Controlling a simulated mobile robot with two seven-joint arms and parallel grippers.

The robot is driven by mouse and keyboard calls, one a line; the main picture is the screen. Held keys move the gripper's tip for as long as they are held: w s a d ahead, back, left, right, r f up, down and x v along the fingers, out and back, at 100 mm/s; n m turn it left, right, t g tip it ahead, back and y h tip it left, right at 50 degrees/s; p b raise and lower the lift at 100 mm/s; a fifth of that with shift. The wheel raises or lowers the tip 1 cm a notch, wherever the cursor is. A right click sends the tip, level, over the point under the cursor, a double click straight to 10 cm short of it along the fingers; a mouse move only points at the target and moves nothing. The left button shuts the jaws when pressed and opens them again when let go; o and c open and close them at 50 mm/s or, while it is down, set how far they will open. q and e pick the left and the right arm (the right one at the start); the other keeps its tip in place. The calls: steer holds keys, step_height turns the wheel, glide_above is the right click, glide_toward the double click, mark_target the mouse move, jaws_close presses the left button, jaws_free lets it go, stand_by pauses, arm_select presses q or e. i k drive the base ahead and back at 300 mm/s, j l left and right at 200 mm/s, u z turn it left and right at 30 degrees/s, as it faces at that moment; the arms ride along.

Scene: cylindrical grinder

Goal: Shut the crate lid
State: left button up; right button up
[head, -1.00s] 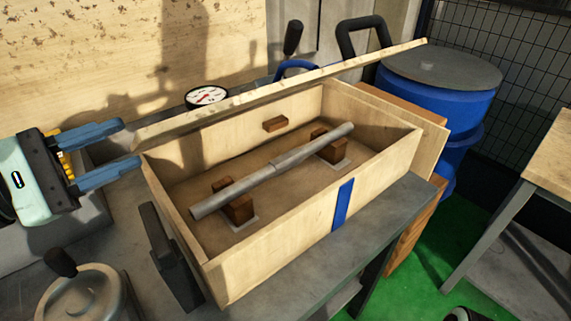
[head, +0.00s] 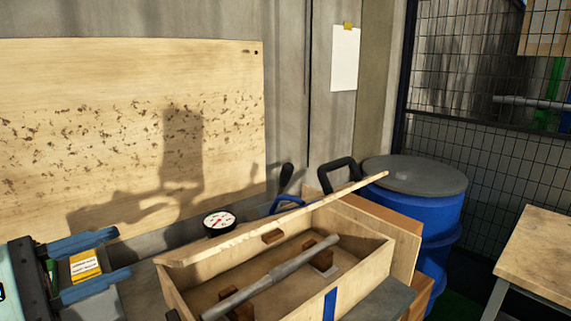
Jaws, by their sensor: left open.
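The wooden crate (head: 366,267) is at the lower middle of the head view, with its near part cut off by the bottom edge. Its lid (head: 290,215) is raised and shows nearly edge-on as a long thin board along the crate's far side. A grey stepped shaft (head: 270,278) lies inside on brown wooden blocks (head: 321,252). My left gripper (head: 124,252) is at the lower left, its two blue fingers spread and pointing right. They are empty, just left of the lid's left end, apparently apart from it. My right gripper is out of view.
A dial gauge (head: 220,222) stands behind the lid. A blue drum (head: 418,206) with a grey top is to the right, and a wooden-topped table (head: 534,255) at far right. A yellow-labelled item (head: 86,265) shows between my left fingers.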

mark_target(220, 227)
steer(key=k, duration=1.25)
